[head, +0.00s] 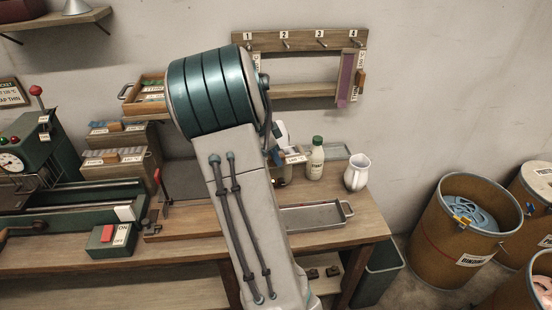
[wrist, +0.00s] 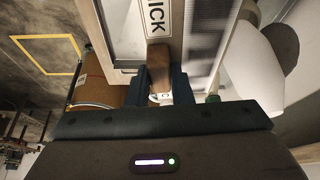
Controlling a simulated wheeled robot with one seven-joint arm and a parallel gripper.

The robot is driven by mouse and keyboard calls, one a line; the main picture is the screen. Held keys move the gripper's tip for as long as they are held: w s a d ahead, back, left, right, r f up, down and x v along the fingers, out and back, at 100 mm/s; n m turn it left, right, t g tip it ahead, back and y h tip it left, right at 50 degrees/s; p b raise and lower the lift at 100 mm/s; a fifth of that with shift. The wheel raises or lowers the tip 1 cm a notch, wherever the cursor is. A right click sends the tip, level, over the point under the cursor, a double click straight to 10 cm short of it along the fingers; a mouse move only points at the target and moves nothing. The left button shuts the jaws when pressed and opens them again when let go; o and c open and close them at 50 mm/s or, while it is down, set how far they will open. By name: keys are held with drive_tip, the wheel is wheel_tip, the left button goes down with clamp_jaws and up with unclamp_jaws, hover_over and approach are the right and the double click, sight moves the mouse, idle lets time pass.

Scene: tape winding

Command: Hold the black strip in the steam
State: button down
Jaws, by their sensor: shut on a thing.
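My gripper (wrist: 159,92) shows in the wrist view with its two dark blue fingers shut on a brown wooden tab (wrist: 158,55). A white label (wrist: 154,18) reading "ICK", its start cut off, lies just beyond the tab. In the head view a small labelled piece (head: 294,158) shows at the end of my arm, above the bench. I cannot make out the black strip itself or any steam. My arm hides much of the middle of the bench. A whitish object (head: 283,132) is partly hidden behind my arm.
A white bottle (head: 316,160) with a green cap and a white pitcher (head: 357,172) stand on the bench right of my gripper. A metal tray (head: 313,217) lies in front. A purple strip (head: 346,78) hangs from the numbered rack (head: 270,42). Large drums (head: 450,240) stand right.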

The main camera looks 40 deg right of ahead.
drive_tip(key=w+d+p, duration=0.2)
drive_tip(key=w+d, duration=0.2)
drive_tip(key=w, duration=0.2)
drive_tip(key=shift+w+f, duration=0.25)
drive_tip(key=shift+s+a, duration=0.1)
idle(2.8)
drive_tip(key=shift+s+a+r+b, duration=0.15)
drive_tip(key=shift+s+a+b, duration=0.4)
drive_tip(key=shift+s, duration=0.4)
drive_tip(key=shift+s+a+r+b, duration=0.15)
drive_tip(key=shift+s+a+b, duration=0.4)
drive_tip(key=shift+s, duration=0.4)
drive_tip(key=s+a+r+b, duration=0.1)
drive_tip(key=s+a, duration=0.3)
drive_tip(key=s, duration=0.2)
drive_tip(key=shift+s+r, duration=0.15)
drive_tip(key=shift+r, duration=0.05)
